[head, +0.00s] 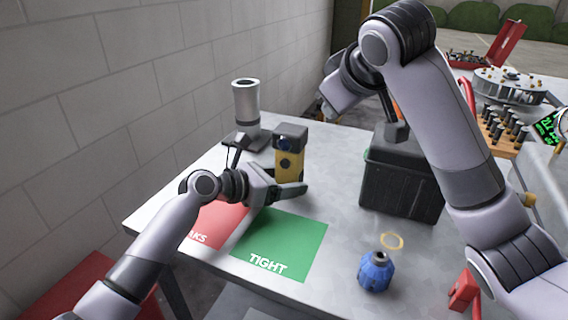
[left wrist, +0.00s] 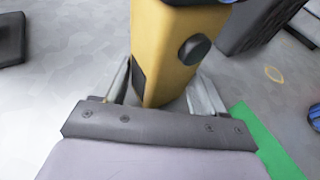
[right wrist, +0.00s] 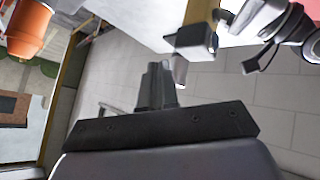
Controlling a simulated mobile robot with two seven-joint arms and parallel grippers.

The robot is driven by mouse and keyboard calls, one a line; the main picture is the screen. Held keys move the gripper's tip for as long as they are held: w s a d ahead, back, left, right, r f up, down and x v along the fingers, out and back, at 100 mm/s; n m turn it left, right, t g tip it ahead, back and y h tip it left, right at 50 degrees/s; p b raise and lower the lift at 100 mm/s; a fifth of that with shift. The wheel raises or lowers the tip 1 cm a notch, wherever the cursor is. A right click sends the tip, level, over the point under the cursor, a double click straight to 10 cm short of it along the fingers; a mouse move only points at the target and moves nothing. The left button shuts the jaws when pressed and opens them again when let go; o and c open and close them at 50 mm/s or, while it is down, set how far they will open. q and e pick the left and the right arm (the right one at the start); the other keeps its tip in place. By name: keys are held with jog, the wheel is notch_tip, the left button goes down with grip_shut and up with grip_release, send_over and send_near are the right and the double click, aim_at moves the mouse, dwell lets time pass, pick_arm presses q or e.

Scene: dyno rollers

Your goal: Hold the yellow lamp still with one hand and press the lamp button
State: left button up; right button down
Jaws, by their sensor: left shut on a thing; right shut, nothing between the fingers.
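The yellow lamp (head: 290,166), with a dark grey head and a blue part on its face, stands upright on the table. A dark round spot shows on its yellow body in the left wrist view (left wrist: 168,50). My left gripper (head: 292,188) is shut around its lower body, with fingers on both sides in the left wrist view (left wrist: 165,92). My right gripper (right wrist: 157,85) is shut and empty. Its fingers are apart from the lamp (right wrist: 195,40), which appears beyond them in the right wrist view.
A grey cylinder on a dark base (head: 246,108) stands behind the lamp, near the wall. A black case (head: 400,185) stands to its right. A green TIGHT mat (head: 290,243) and red mat (head: 212,225) lie in front. A blue object (head: 376,272) and yellow ring (head: 392,241) lie nearby.

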aim_at(285, 164)
jog(key=s+a+f+n+g, duration=0.1)
jog(key=s+a+f+n, duration=0.2)
jog(key=s+a, duration=0.3)
jog(key=shift+s+a+f+n+g, duration=0.3)
jog(key=shift+a+n, duration=0.05)
jog(key=shift+n, duration=0.05)
jog(key=x, duration=1)
jog(key=shift+d, duration=0.15)
